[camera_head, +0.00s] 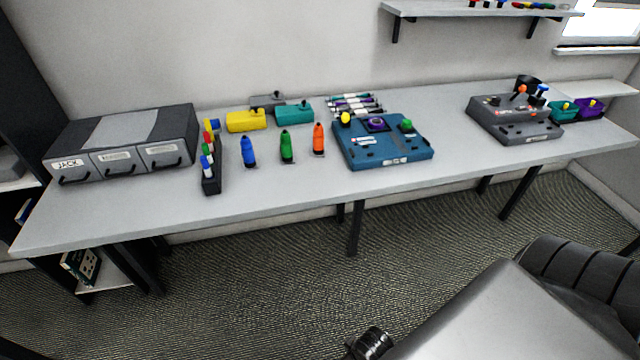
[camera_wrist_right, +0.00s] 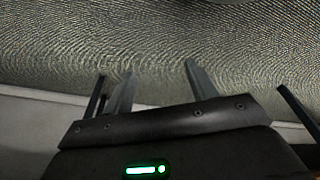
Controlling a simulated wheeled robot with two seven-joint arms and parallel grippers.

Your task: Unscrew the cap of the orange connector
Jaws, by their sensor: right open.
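The orange connector (camera_head: 319,140) stands upright on the table, at the right end of a row with a green connector (camera_head: 287,147) and a blue connector (camera_head: 249,152). Its narrower top part is orange too; at this size I cannot tell where the cap begins. My right gripper (camera_wrist_right: 159,67) shows in the right wrist view with its two fingers apart and nothing between them, against the carpet. It is away from the connector, which is not in that view. My left gripper is not in view.
Left of the connectors is a dark rack (camera_head: 211,177) of coloured pieces, then a grey drawer unit (camera_head: 125,140). Right of them is a blue board (camera_head: 385,155); further right stands a grey control box (camera_head: 515,122). The long table's (camera_head: 300,187) front strip is clear.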

